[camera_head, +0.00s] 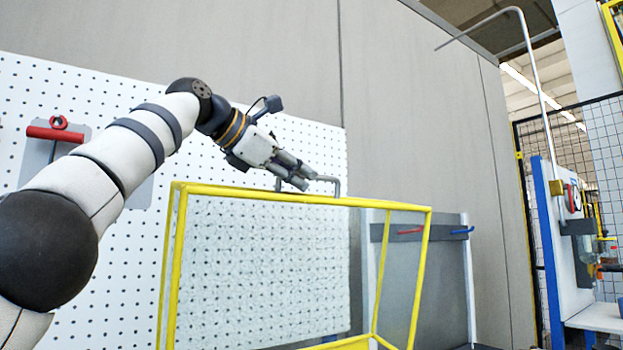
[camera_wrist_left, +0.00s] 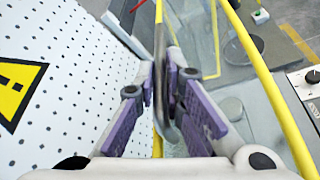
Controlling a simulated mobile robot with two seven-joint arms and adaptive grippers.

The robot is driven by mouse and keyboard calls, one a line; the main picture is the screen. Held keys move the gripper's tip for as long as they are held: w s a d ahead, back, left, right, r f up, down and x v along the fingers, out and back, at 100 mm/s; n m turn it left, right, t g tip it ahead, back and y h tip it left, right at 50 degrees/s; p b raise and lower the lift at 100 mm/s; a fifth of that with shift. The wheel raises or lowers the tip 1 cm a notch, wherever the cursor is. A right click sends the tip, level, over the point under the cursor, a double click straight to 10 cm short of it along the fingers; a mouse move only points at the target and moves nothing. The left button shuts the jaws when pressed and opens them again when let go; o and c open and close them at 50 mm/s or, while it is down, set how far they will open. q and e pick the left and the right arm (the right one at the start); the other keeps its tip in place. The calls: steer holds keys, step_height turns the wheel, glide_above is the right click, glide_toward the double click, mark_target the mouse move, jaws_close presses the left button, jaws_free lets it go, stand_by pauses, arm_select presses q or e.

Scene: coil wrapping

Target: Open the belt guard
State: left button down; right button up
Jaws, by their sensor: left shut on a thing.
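The belt guard (camera_head: 385,204) is a yellow frame with clear mesh-like panels, in the middle of the head view. A grey bar handle (camera_head: 336,181) stands on its top rail. My left gripper (camera_head: 300,178) is at this handle, its fingers shut on it. In the left wrist view, the handle (camera_wrist_left: 160,48) runs between the two purple-padded fingers of the gripper (camera_wrist_left: 165,90). The guard's yellow rails (camera_wrist_left: 262,75) run past on the right there. My right gripper is not in view.
A white perforated panel (camera_head: 100,90) stands behind the guard, close to my left arm. A yellow warning sign (camera_wrist_left: 14,88) is on it. A red-handled part (camera_head: 58,133) hangs at the left. A grey wall (camera_head: 420,120) and a blue-edged stand (camera_head: 552,250) are at the right.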

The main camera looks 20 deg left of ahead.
arm_select(q)
steer(key=shift+w+a+f, duration=0.2)
steer(key=shift+f, duration=0.1)
steer(key=c, duration=1.7)
jaws_free()
steer(key=shift+s+a+r, duration=0.1)
steer(key=shift+s+r, duration=0.05)
steer(key=v, duration=1.1)
steer(key=shift+s+a+r, duration=0.1)
steer(key=shift+s+r, duration=0.1)
steer(key=shift+s, duration=0.15)
